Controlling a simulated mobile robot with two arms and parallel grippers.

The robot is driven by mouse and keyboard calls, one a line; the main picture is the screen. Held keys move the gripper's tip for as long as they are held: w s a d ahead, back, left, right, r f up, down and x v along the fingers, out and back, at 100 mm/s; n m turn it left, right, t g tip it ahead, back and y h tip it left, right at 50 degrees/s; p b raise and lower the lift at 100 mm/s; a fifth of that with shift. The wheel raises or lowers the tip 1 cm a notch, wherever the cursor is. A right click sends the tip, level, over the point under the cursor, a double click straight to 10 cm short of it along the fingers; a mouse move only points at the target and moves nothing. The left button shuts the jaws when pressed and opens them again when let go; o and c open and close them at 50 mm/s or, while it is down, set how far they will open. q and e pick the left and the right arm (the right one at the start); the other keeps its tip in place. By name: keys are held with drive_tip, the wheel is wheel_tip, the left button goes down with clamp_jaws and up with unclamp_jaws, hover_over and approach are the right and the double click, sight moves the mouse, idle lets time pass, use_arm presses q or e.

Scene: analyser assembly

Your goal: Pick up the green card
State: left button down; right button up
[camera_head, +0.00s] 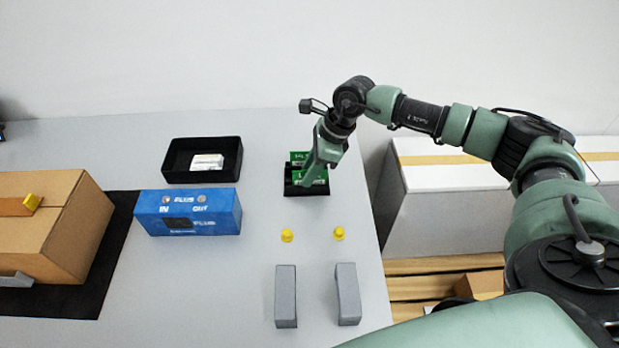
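Green cards stand in a small black holder (306,192) near the right side of the table. One green card (299,156) shows at the back of the holder, and another green card (322,180) shows at the front right. My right gripper (308,184) reaches down from above, its fingers at the front card. The fingers are small and overlap the green, so I cannot tell whether they are open or shut on it. My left gripper is not in view.
A blue box (188,224) and a black tray (172,162) with a white item (207,162) stand left of the holder. Yellow knobs (287,235) and grey blocks (285,297) are in front. A cardboard box (66,235) sits on a black mat (107,262).

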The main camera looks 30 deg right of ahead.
drive_tip(key=shift+r, duration=0.1)
clamp_jaws()
